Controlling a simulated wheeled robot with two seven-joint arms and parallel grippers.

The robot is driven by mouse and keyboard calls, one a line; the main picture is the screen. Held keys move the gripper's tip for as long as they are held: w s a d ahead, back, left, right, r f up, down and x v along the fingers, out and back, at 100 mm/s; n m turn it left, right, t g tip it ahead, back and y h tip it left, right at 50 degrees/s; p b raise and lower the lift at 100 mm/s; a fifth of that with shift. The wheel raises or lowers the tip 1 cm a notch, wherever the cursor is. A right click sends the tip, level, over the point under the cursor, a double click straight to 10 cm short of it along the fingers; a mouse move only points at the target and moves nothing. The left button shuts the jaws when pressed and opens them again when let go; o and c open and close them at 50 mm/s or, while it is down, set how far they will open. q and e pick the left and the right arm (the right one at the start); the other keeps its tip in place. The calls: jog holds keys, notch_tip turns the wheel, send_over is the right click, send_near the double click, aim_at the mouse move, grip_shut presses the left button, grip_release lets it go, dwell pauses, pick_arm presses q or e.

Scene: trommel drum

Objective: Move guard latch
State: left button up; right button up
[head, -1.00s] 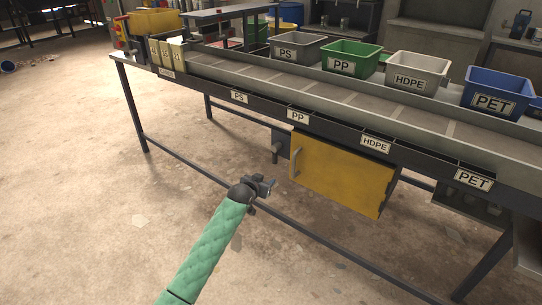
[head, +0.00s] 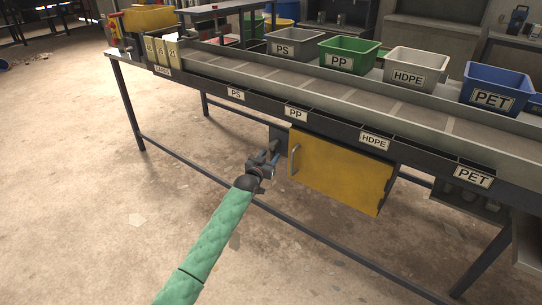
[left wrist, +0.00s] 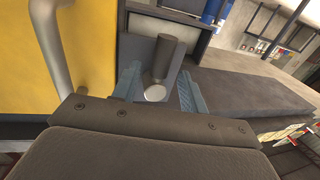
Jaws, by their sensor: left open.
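The guard latch, a dark grey lever on a grey plate (head: 280,135), sits under the conveyor table at the left edge of the yellow guard panel (head: 342,172). My left gripper (head: 269,156) is open in front of it and hides most of the lever in the head view. In the left wrist view the lever (left wrist: 163,58) stands between the two open blue-grey fingers, its pale round end pointing toward me. I cannot tell whether either finger touches it. The right gripper is not in view.
The panel's grey bar handle (head: 295,160) is just right of the gripper and shows large in the left wrist view (left wrist: 57,45). The table's low rail (head: 300,232) runs below. Labelled bins, such as the green PP bin (head: 347,55), stand above. Floor to the left is clear.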

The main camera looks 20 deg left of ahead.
pick_arm(q)
jog(key=shift+w+d, duration=0.15)
jog(key=shift+w, duration=0.75)
grip_shut()
jog(key=shift+r, duration=0.1)
